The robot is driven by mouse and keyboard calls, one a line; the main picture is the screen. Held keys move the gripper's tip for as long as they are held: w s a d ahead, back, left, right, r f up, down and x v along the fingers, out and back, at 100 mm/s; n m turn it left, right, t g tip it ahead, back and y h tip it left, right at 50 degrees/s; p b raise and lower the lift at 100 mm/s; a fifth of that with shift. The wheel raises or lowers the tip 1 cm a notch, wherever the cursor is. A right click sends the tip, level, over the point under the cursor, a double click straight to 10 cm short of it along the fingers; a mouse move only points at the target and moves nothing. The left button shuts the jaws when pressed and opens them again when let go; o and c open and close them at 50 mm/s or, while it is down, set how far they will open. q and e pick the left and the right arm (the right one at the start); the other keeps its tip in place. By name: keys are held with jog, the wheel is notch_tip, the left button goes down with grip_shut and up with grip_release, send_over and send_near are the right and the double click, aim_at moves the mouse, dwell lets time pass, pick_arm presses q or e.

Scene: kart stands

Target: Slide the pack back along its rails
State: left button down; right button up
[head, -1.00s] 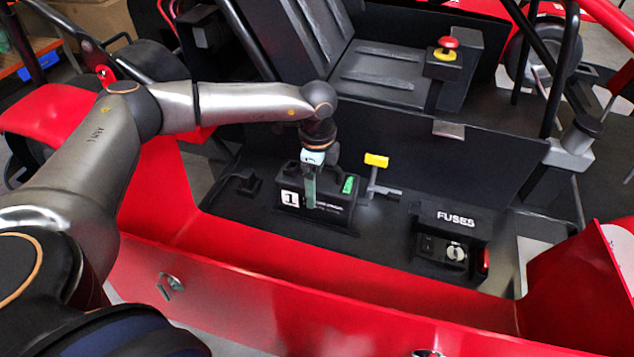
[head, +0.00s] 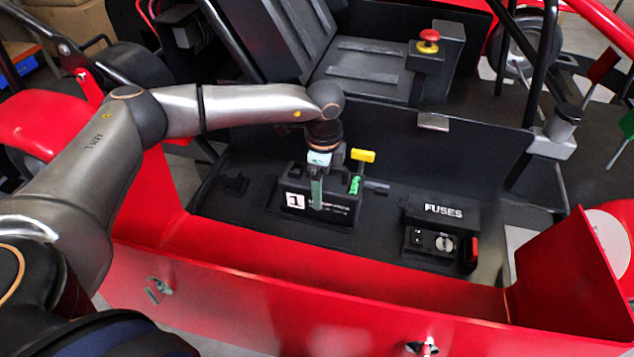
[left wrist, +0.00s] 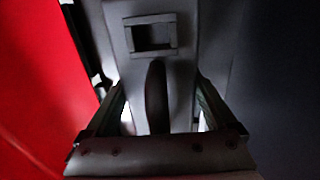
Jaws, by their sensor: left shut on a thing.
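The pack (head: 330,214) is a black box with a white "1" label and a green marker on its right side. It stands upright on the kart's black floor. My left gripper (head: 317,186) reaches down from above and is shut on the pack's handle. In the left wrist view the dark handle (left wrist: 156,95) runs between the fingers of my left gripper (left wrist: 157,112), above the grey pack top (left wrist: 183,60). The rails are not clearly visible. A yellow-topped latch (head: 363,156) stands close behind the pack's right end. My right gripper is not in view.
A fuse box (head: 443,212) with a red switch sits right of the pack, with a gap between. The red side panel (head: 250,275) runs along the front. A black upright panel (head: 440,150) and the seat (head: 365,70) are behind.

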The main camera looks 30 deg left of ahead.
pick_arm(q)
jog(key=shift+w+d+r, duration=0.1)
jog(key=shift+d, duration=0.2)
grip_release()
notch_tip(320, 180, up, 12)
jog(key=shift+r+b, duration=0.25)
jog(key=shift+b, duration=0.65)
